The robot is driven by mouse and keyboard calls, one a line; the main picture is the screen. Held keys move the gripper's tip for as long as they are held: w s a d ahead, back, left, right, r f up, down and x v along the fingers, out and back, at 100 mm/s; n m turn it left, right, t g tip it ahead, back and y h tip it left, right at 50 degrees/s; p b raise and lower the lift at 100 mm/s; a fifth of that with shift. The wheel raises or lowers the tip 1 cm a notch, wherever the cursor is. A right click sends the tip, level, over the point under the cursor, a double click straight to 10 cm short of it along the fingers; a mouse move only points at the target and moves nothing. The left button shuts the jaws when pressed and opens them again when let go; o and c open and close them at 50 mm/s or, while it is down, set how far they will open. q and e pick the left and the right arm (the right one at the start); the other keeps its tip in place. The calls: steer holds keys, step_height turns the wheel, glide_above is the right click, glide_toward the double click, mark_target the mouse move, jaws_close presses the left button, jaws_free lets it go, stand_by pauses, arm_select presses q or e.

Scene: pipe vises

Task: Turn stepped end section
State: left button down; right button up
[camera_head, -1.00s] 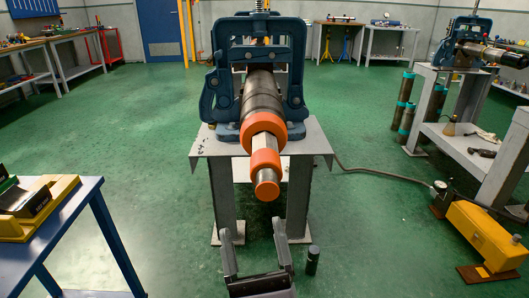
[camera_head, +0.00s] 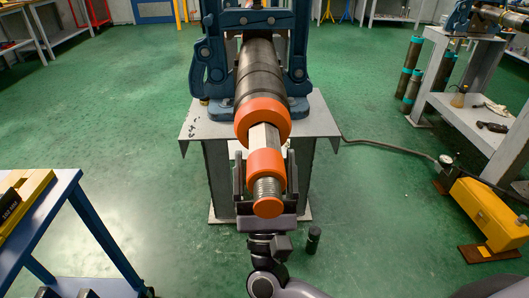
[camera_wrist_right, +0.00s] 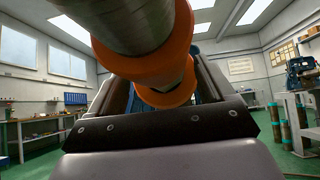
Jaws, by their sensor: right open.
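The stepped end section (camera_head: 265,165) points toward me from a dark pipe (camera_head: 260,80). It has a wide orange collar, a pale faceted length, a second orange collar, a ribbed metal length and an orange tip. The pipe is held in a blue vise (camera_head: 209,75) on a grey stand. My right gripper (camera_head: 265,158) is open, with one finger on each side of the second collar. In the right wrist view the orange collars (camera_wrist_right: 165,95) pass above the palm, between the fingers (camera_wrist_right: 160,85). Contact cannot be told. My left gripper is not in view.
A blue table (camera_head: 50,215) stands at the left. A yellow pump (camera_head: 484,215) with a hose lies on the floor at the right, beside a grey shelf (camera_head: 450,105). A small dark cylinder (camera_head: 313,240) stands near the vise stand. Open green floor lies on both sides.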

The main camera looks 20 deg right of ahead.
steer(key=shift+w+d+r, duration=0.15)
steer(key=shift+w+r, duration=0.35)
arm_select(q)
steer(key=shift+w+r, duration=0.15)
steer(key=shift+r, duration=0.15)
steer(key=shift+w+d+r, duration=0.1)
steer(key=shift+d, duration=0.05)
arm_select(e)
steer(key=c, duration=1)
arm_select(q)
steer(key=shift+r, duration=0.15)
arm_select(e)
steer(key=shift+n+y, duration=0.4)
